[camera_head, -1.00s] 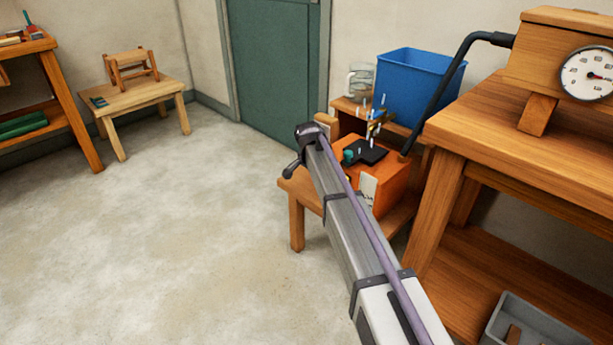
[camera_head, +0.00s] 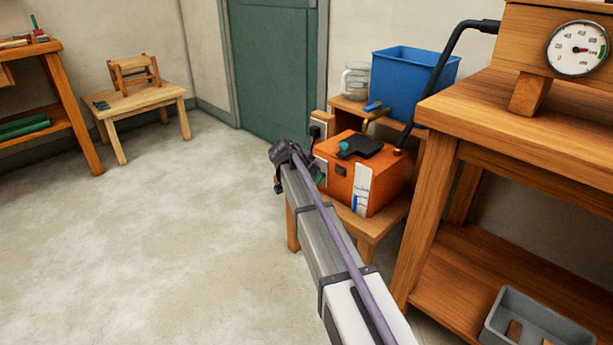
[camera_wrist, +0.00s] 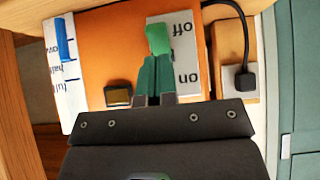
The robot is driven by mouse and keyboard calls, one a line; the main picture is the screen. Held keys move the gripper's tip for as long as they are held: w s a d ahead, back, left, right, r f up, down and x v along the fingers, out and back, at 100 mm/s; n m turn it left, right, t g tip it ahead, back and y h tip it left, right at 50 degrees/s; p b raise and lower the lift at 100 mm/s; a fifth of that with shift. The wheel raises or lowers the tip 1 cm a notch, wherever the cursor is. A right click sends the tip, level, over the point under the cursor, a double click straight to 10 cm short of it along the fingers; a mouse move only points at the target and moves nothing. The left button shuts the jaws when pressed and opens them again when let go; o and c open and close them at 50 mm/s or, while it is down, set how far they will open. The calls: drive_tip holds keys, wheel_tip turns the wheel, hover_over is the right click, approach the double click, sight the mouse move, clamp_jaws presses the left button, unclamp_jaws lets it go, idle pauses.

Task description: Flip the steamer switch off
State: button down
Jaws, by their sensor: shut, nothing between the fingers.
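The orange steamer (camera_head: 385,180) stands on a low wooden table. Its switch plate (camera_wrist: 187,55) has upside-down "off" and "on" lettering, "off" at the top of the wrist picture. The bright green switch lever (camera_wrist: 158,38) lies at the plate's left edge, level with "off". My gripper (camera_wrist: 155,78) is shut and empty. Its dark green fingers point at the lever; their tips overlap its lower end in the picture, and I cannot tell whether they touch. In the head view the arm hides most of the fingers and part of the switch side.
A small square indicator (camera_wrist: 118,95) on the steamer looks dark. A white gauge strip (camera_head: 361,188) is beside it. A black hose (camera_head: 432,90) rises to the wooden box with a dial (camera_head: 578,48). A blue tank (camera_head: 415,85) stands behind. Open floor lies left.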

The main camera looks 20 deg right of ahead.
drive_tip(key=shift+w+d+r, duration=0.2)
drive_tip(key=shift+d+r, duration=0.05)
drive_tip(key=shift+d, duration=0.1)
drive_tip(key=shift+a+r+p, duration=0.15)
drive_tip(key=shift+r+p, duration=0.2)
drive_tip(key=shift+p, duration=0.2)
drive_tip(key=s+a+f+p+v, duration=0.1)
drive_tip(key=p+v, duration=0.6)
drive_tip(key=v, duration=0.5)
drive_tip(key=shift+a+p, duration=0.35)
drive_tip(key=shift+a, duration=0.05)
drive_tip(key=shift+s, duration=0.1)
